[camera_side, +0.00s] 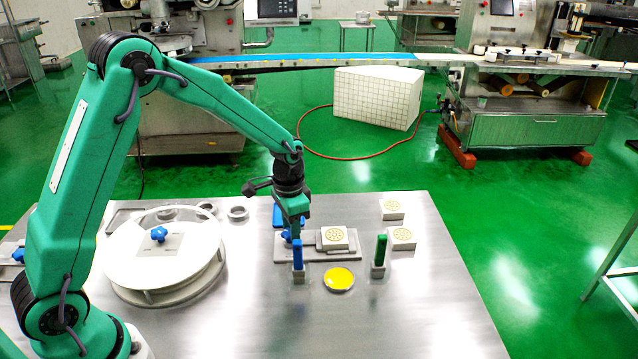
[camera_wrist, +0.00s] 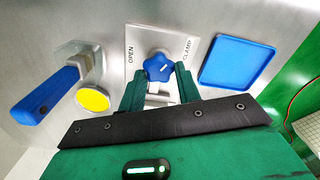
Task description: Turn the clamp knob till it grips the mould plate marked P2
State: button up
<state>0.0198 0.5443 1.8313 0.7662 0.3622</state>
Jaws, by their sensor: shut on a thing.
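The blue star-shaped clamp knob (camera_wrist: 158,67) sits on a pale label plate (camera_wrist: 140,40) that reads OPEN on the left and CLAMP on the right. A short white mark on the knob slants to the upper right. My gripper (camera_wrist: 160,80) is shut on the knob, one finger at each side. In the side view my gripper (camera_side: 290,226) reaches down over the knob (camera_side: 286,236), which is partly hidden.
Two similar plates (camera_side: 392,209) (camera_side: 402,238) lie to the right. A blue lever (camera_side: 298,256), a green lever (camera_side: 380,250) and a yellow disc (camera_side: 339,280) stand in front. A blue square tray (camera_wrist: 237,60) is beside the knob. A round white-topped stand (camera_side: 165,262) is at left.

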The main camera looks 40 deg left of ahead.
jog(key=shift+r, duration=0.1)
jog(key=o, duration=1)
notch_tip(320, 180, up, 7)
jog(key=shift+f, duration=0.15)
jog(key=shift+r, duration=0.5)
